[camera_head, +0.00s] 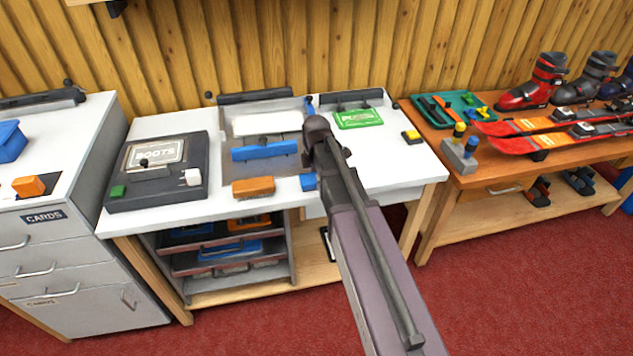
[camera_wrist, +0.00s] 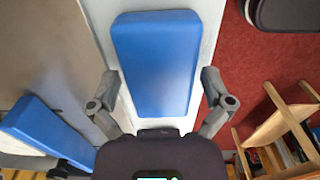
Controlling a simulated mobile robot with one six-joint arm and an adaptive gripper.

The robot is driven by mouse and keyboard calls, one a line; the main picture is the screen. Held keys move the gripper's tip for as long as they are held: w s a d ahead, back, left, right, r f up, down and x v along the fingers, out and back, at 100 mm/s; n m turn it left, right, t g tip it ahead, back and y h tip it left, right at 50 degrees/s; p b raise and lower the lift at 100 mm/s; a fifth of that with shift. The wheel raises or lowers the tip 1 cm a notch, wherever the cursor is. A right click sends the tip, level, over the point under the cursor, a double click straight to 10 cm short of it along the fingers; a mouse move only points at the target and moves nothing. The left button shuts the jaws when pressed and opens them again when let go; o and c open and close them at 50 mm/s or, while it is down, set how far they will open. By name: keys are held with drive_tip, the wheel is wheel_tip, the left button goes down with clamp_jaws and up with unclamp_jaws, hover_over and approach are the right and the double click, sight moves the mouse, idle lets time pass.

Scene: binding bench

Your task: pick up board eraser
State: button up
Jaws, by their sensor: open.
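A blue block that looks like the board eraser (camera_wrist: 155,60) fills the upper middle of the wrist view, lying on a white surface near its edge. In the head view a small blue block (camera_head: 308,181) at the front edge of the white bench seems to be the same one. My gripper (camera_wrist: 160,78) is open, with one finger on each side of the blue block and nothing held. The left finger appears closer to the block than the right. Height above it is hard to tell. In the head view my arm hides the gripper.
An orange block (camera_head: 253,186) lies left of the blue one on the white bench (camera_head: 385,172). A blue-barred press (camera_head: 266,151) stands behind, and a dark boot device (camera_head: 157,172) stands at left. A ski bench (camera_head: 470,180) is at right. Red floor lies below the edge.

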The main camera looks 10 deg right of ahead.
drive_tip(key=shift+c, duration=0.2)
drive_tip(key=c, duration=1)
drive_tip(key=shift+o, duration=0.2)
drive_tip(key=shift+r, duration=0.2)
wheel_tip(320, 180, up, 4)
drive_tip(key=p, duration=0.4)
drive_tip(key=shift+f, duration=0.1)
drive_tip(key=s, duration=1.6)
drive_tip(key=shift+r+p, duration=0.4)
drive_tip(key=shift+p, duration=0.05)
drive_tip(key=o, duration=0.5)
drive_tip(key=shift+c, duration=0.2)
drive_tip(key=c, duration=0.3)
